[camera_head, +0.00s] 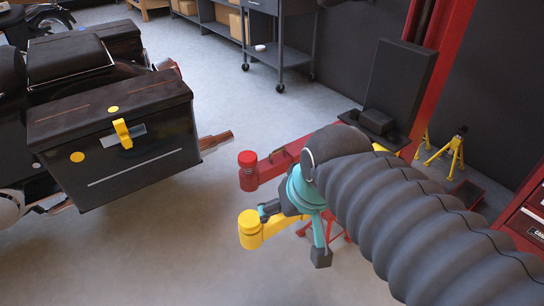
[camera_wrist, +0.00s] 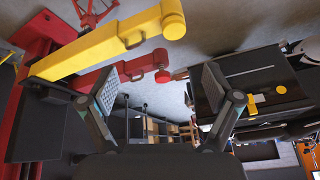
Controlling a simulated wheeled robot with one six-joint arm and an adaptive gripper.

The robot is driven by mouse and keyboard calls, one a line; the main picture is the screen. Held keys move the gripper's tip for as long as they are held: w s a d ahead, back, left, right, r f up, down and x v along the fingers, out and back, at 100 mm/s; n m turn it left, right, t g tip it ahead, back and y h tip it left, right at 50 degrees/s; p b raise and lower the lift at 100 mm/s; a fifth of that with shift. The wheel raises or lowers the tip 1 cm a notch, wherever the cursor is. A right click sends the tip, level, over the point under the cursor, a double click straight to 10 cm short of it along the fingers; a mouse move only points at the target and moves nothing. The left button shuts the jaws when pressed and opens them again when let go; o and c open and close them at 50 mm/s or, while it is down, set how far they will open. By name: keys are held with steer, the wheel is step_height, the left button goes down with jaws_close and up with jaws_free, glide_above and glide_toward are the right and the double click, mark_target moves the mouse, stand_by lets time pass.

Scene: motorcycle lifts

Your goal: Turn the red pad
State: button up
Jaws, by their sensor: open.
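The red pad (camera_head: 247,158) is a short upright red cylinder at the end of a red lift arm (camera_head: 278,163), in the middle of the head view. My gripper (camera_head: 293,234) is open, nearer the camera and lower right of the red pad. One finger overlaps the yellow arm in the picture. In the wrist view the red pad (camera_wrist: 162,75) shows in the gap between the spread fingers of my gripper (camera_wrist: 159,85), seemingly beyond their tips. I see no contact with it. My arm's dark sleeve hides part of the red arm.
A yellow pad (camera_head: 249,219) on a yellow arm (camera_head: 272,226) lies close beside my gripper. A motorcycle with a dark side case (camera_head: 120,140) stands at left. A red lift post (camera_head: 443,40) and yellow stands (camera_head: 450,150) are at right. Floor between motorcycle and pads is clear.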

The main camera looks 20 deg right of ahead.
steer(key=w+a+f+m+g+y+b, duration=0.1)
steer(key=w+a+f+m+y, duration=0.2)
steer(key=w+m+y, duration=0.45)
steer(key=w+a+f+m+g+y+b, duration=0.1)
steer(key=w+a+f+m+y+b, duration=0.3)
steer(key=w, duration=0.7)
steer(key=w+d+f+m+t+y, duration=0.1)
steer(key=w+d+f+m+t, duration=0.25)
steer(key=w+d+m, duration=0.35)
steer(key=w+d+f+m+t+y, duration=0.1)
steer(key=w+d+f+m+t, duration=0.2)
steer(key=w+d+m+t, duration=0.45)
steer(key=n+g+b, duration=0.1)
steer(key=g, duration=0.2)
glide_toward(247, 159)
step_height(247, 159, down, 2)
steer(key=w+a, duration=0.2)
steer(key=w, duration=0.1)
steer(key=x, duration=0.5)
steer(key=shift+w+r, duration=0.15)
steer(key=shift+w, duration=0.05)
steer(key=shift+x, duration=0.95)
steer(key=shift+r, duration=0.1)
steer(key=c, duration=1.2)
